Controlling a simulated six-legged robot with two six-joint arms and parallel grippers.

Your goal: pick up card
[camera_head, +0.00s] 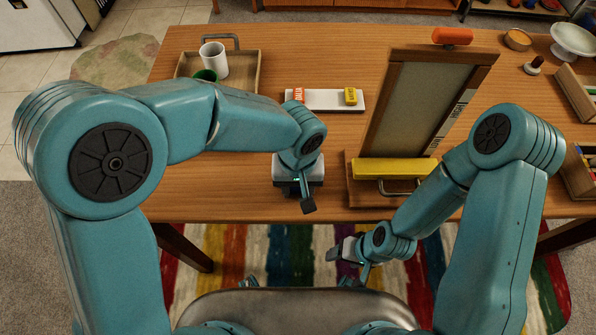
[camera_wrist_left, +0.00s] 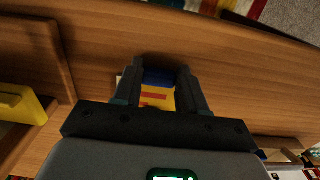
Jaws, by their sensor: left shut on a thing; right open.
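My left gripper (camera_head: 303,197) is over the front part of the table, in front of a white tray (camera_head: 322,98). In the left wrist view its two fingers (camera_wrist_left: 163,80) are closed on a small card (camera_wrist_left: 158,98) coloured yellow, red and blue. The wooden table top shows behind it. In the head view the held card is hidden by the gripper. A red-and-white card (camera_head: 298,94) and a yellow one (camera_head: 350,96) lie on the white tray. My right gripper (camera_head: 350,260) is open and empty, below the table's front edge.
A wooden tray (camera_head: 248,82) with a white mug (camera_head: 213,60) and a green cup (camera_head: 205,76) stands back left. Wooden boxes (camera_head: 580,165) line the right edge.

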